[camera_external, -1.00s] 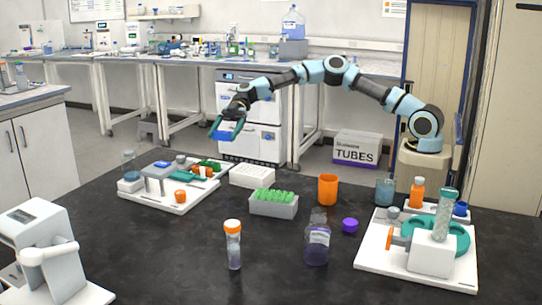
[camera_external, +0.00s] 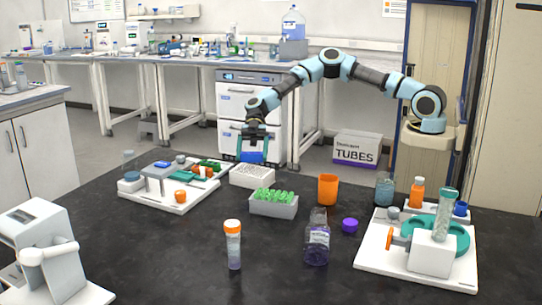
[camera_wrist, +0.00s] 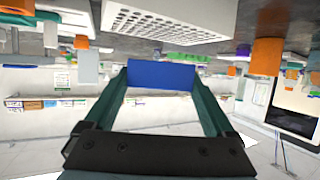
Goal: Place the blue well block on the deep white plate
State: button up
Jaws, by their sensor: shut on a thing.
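The blue well block (camera_external: 251,157) is held between the fingers of my gripper (camera_external: 253,147), which points down just behind the deep white plate (camera_external: 251,181). In the wrist view the blue block (camera_wrist: 170,77) spans the gap between the two teal fingers (camera_wrist: 161,84). The white plate, with rows of small holes, shows in the wrist view (camera_wrist: 128,20) at the top, close to the block but apart from it. The block appears above the plate's level. The plate rests on the dark bench, and its top looks empty.
A grey rack with green tubes (camera_external: 273,207) stands in front right of the plate. A white board with small parts (camera_external: 150,197) lies to the left. An orange cup (camera_external: 328,189) stands to the right. The bench front middle is partly clear.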

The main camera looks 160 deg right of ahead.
notch_tip(320, 180, down, 2)
jog(key=shift+f+p, duration=0.2)
jog(key=shift+p, duration=0.15)
jog(key=shift+f, duration=0.25)
jog(key=shift+f+b, duration=0.2)
jog(key=shift+b, duration=0.1)
jog(key=o, duration=1)
jog(key=shift+r, duration=0.1)
jog(key=shift+o, duration=0.2)
jog(key=shift+r, duration=0.15)
jog(key=b+v, duration=0.2)
jog(key=v, duration=1)
jog(key=shift+b, duration=0.35)
